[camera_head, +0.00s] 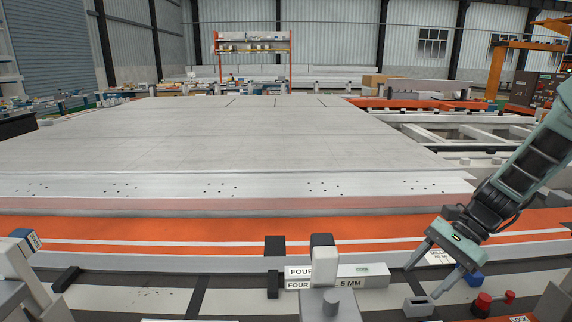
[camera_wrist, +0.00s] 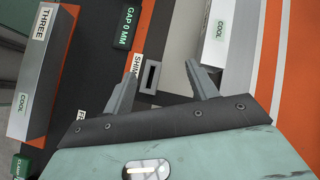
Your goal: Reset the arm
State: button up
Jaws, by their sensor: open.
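My arm reaches in from the right in the head view. My gripper (camera_head: 424,280) points down and to the left over the front edge of the jig, with its two fingers apart and nothing seen between them. In the wrist view my gripper (camera_wrist: 166,80) is also open. A small grey block with a dark slot (camera_wrist: 150,77) shows between and beyond the fingertips there. The same slotted block (camera_head: 418,306) stands just below the fingers in the head view. I cannot tell the exact gap between them.
A large pale panel (camera_head: 200,145) lies behind an orange rail (camera_head: 150,230). Bars marked "FOUR" (camera_head: 298,272) and "THREE" (camera_wrist: 42,75) lie near the gripper. Open air lies above the panel.

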jog(key=s+d+r+n+t+h, duration=0.2)
jog(key=s+r+n+t+h, duration=0.3)
jog(key=s+n+h, duration=0.6)
jog(key=s+a+r+n+g+y+p, duration=0.1)
jog(key=s+a+r+n+p, duration=0.1)
jog(key=a, duration=0.4)
jog(key=s+a+r+n+g+y+p, duration=0.1)
jog(key=s+a+r+n+p, duration=0.1)
jog(key=s+a, duration=0.4)
jog(key=s+a+r+n+g+y+p, duration=0.1)
jog(key=s+a+r+n+p, duration=0.1)
jog(key=s+a+r+n, duration=0.2)
jog(key=shift+a+n, duration=0.7)
jog(key=shift+a, duration=0.25)
